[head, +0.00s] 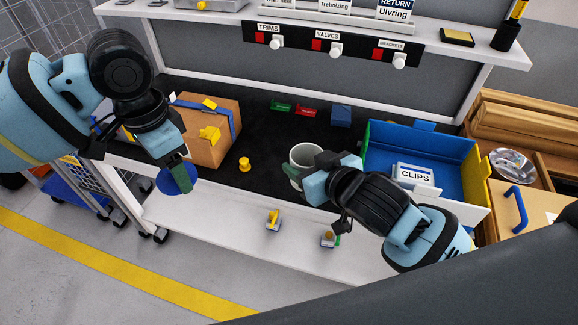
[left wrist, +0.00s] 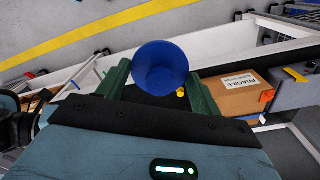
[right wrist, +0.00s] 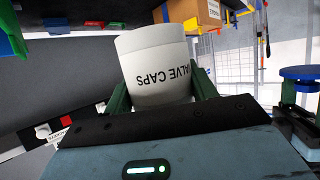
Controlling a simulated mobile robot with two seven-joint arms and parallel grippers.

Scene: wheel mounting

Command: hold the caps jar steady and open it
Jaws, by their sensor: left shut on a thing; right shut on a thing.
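The white caps jar (head: 303,156), lettered "VALVE CAPS" in the right wrist view (right wrist: 158,88), is near the front of the black mat. Its top shows open in the head view, with no lid on it. My right gripper (head: 298,176) is shut around the jar's sides. A round blue lid (head: 178,180) is in my left gripper (left wrist: 160,72), which is shut on it. The lid is well to the left of the jar, apart from it, beyond the bench's front edge. It also shows at the right of the right wrist view (right wrist: 303,73).
A cardboard box (head: 213,152) stands left on the mat, beside a yellow piece (head: 244,163). A blue bin labelled "CLIPS" (head: 385,150) is to the right. Green (head: 281,106) and red (head: 306,111) pieces and a blue block (head: 341,116) lie behind. Small parts (head: 272,219) sit on the white front ledge.

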